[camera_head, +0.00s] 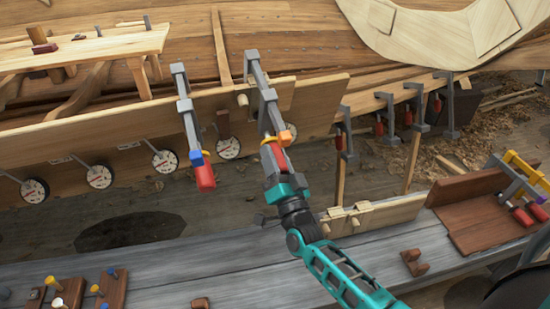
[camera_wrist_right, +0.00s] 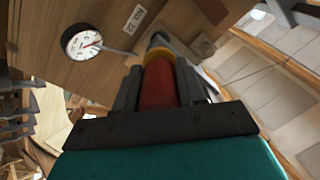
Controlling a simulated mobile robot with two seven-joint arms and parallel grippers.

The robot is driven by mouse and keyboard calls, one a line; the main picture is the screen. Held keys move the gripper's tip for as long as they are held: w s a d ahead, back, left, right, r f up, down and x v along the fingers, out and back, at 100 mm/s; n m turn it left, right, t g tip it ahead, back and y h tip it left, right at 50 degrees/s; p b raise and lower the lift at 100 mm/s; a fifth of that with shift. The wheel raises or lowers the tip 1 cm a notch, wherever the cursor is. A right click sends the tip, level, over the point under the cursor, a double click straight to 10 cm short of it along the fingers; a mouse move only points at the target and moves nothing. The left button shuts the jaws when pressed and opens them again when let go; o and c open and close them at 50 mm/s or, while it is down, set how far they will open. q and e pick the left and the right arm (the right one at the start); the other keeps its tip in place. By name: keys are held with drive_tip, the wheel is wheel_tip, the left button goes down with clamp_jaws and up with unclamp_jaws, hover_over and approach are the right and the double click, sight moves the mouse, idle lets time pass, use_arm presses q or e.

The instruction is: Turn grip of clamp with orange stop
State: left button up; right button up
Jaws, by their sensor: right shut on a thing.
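The clamp with the orange stop (camera_head: 286,138) hangs on the upper plank edge near the middle of the head view, its grey bar (camera_head: 261,85) rising above the plank. Its red grip (camera_head: 279,158) has a yellow collar. My right gripper (camera_head: 281,178) is shut around this grip from below. In the right wrist view the red grip (camera_wrist_right: 160,84) lies between the two dark fingers, with the yellow collar beyond it. A second clamp with a blue stop (camera_head: 196,157) and red grip (camera_head: 204,177) hangs to the left. My left gripper is not in view.
Round dials (camera_head: 228,148) line the plank (camera_head: 110,133); one shows close by in the wrist view (camera_wrist_right: 82,41). More red-handled clamps (camera_head: 384,113) hang at right. A grey bench (camera_head: 180,262) with pegged blocks (camera_head: 70,293) and a brown tray (camera_head: 475,215) runs in front.

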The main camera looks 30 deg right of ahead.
idle(0.3)
drive_tip(key=o, duration=1.1)
drive_tip(key=shift+c, duration=0.2)
drive_tip(key=v, duration=1.3)
drive_tip(key=shift+b, duration=0.35)
